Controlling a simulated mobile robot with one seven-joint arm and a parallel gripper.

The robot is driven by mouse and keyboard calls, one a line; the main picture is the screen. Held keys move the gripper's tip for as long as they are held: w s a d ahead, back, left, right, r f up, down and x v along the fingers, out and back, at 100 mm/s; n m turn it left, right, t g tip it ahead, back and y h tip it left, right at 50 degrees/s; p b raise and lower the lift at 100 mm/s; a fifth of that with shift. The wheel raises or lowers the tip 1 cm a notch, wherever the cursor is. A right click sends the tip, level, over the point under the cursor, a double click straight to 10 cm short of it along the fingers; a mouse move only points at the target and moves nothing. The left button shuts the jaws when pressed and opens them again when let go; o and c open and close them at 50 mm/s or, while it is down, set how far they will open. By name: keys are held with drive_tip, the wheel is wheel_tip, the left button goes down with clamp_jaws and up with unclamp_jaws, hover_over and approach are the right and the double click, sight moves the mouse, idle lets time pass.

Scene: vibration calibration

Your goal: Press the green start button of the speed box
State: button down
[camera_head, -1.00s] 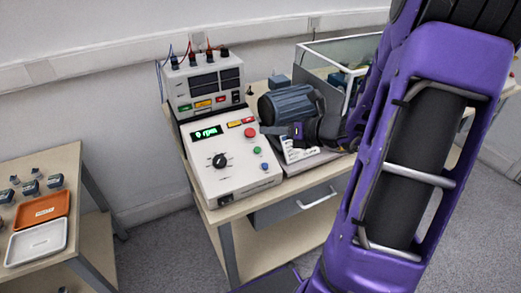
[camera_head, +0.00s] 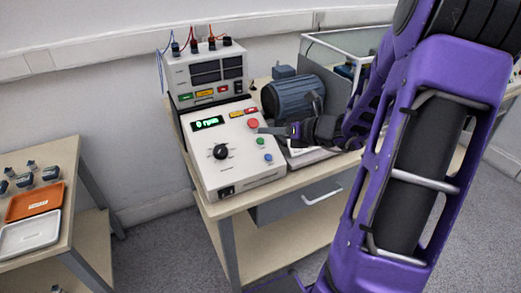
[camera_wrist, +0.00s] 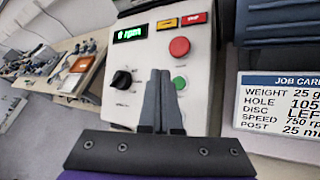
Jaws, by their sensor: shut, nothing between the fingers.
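The speed box (camera_head: 232,170) is a white sloped box on the bench, with a lit green display reading 0 rpm (camera_head: 208,122) and a black knob (camera_head: 221,152). Its green button (camera_head: 260,141) sits between a red button (camera_head: 253,123) above and a blue button (camera_head: 268,157) below. My gripper (camera_head: 262,130) reaches in from the right, its tips near the red and green buttons. In the wrist view my gripper (camera_wrist: 160,73) is shut and empty. Its tips appear just left of the green button (camera_wrist: 179,83); contact cannot be told. The blue button is hidden there.
A grey-blue motor (camera_head: 290,97) stands right of the box, close to my gripper. A job card (camera_wrist: 278,104) shows at right in the wrist view. A second instrument (camera_head: 205,75) with cables stands behind. A side table (camera_head: 75,165) with trays is at left.

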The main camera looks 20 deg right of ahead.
sight(260, 141)
drive_tip(key=shift+w+f, duration=0.3)
drive_tip(key=shift+f, duration=0.35)
drive_tip(key=shift+w+f, duration=0.3)
drive_tip(key=shift+f, duration=0.3)
drive_tip(key=shift+f, duration=0.1)
idle(1.0)
drive_tip(key=shift+w+f, duration=0.15)
drive_tip(key=shift+f, duration=0.15)
drive_tip(key=shift+w+f, duration=0.15)
drive_tip(key=shift+f, duration=0.2)
idle(0.8)
drive_tip(key=shift+s+r+p, duration=0.35)
drive_tip(key=shift+r+p, duration=0.1)
drive_tip(key=shift+r, duration=0.25)
